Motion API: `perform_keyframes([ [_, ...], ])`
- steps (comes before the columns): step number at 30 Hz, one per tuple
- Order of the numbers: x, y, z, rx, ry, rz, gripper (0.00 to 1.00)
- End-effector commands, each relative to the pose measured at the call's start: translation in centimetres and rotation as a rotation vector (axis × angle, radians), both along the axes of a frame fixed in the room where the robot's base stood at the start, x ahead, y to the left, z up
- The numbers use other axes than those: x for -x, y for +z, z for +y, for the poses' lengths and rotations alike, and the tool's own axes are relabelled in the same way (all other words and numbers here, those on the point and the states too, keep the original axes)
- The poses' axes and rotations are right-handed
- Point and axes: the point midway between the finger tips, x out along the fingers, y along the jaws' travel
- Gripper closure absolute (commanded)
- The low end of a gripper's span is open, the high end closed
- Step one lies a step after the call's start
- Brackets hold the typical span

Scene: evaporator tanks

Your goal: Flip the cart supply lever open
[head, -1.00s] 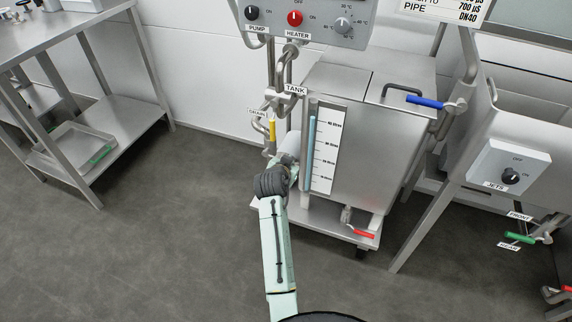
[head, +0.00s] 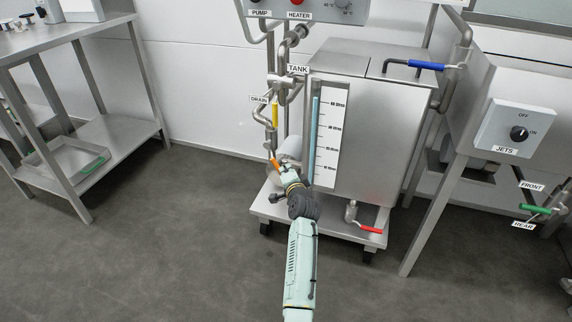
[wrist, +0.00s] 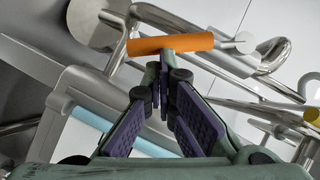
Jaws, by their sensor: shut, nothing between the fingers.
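An orange lever handle (head: 276,165) sits on the pipework low at the left of the steel tank cart (head: 378,130). In the wrist view the orange handle (wrist: 170,44) lies crosswise just ahead of my fingertips. No label shows beside it, so I cannot tell whether it is the cart supply lever. My gripper (wrist: 163,78) is shut and empty, its tips close to the middle of the handle; I cannot tell whether they touch. In the head view my gripper (head: 285,175) reaches up to this handle, and my wrist hides part of the pipes behind.
A yellow drain lever (head: 275,114) hangs above the orange one. A blue lever (head: 426,65) is at the tank's top right, a red lever (head: 371,230) at its base. A steel shelf table (head: 90,165) stands left. Floor between is clear.

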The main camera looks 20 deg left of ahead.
Motion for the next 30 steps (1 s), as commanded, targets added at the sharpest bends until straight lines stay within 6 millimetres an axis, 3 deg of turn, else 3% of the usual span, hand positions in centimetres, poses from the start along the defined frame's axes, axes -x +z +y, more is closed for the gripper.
perform_keyframes([
  [1,-0.2,-1.3,0.3,-0.045,0.000,0.000,1.00],
  [8,-0.5,-2.5,1.9,-0.242,0.002,-0.007,1.00],
  [19,-0.5,-3.3,3.8,-0.312,0.004,-0.009,1.00],
  [30,-0.5,-3.2,4.4,-0.372,0.005,-0.012,1.00],
])
